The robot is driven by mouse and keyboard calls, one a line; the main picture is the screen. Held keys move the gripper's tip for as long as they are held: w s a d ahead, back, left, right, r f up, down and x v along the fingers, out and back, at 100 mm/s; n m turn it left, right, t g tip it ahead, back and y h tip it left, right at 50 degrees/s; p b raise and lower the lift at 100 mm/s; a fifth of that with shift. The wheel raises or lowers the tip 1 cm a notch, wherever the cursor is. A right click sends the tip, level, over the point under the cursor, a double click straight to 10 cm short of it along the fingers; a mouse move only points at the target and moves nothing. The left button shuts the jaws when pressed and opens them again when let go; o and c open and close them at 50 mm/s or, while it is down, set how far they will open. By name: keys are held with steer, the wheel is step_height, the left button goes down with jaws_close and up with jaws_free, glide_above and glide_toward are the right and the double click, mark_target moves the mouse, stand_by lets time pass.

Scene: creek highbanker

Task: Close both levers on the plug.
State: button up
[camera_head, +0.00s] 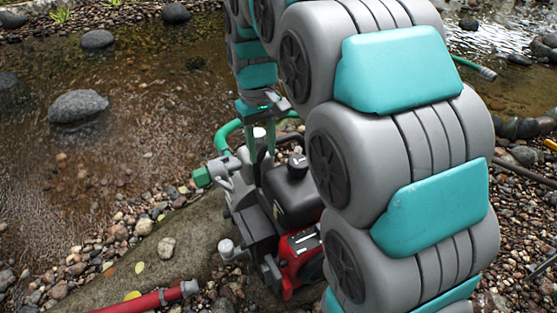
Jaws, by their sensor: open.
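A green plug (203,177) sits at the left side of a pump (265,218), in a grey coupling (226,170). Grey lever-like parts show around this coupling, but they are too small to tell whether each lever is open or closed. My gripper (261,150) is open and points down over the pump, right of the plug and coupling. Its fingers are close to the pump's upper fittings, and I cannot tell whether they touch anything. My arm hides the pump's right side.
The pump has a black tank (290,187) and a red engine part (302,255). A green hose (226,133) curves behind the coupling. A red hose (145,301) lies at the lower left. Pebbles and a large flat rock (180,250) surround the pump, with the creek (140,130) behind.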

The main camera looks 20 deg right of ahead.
steer(key=s+d+m, duration=0.2)
steer(key=s+m, duration=0.3)
steer(key=m, duration=0.1)
steer(key=shift+s+r, duration=0.3)
steer(key=shift+s, duration=0.1)
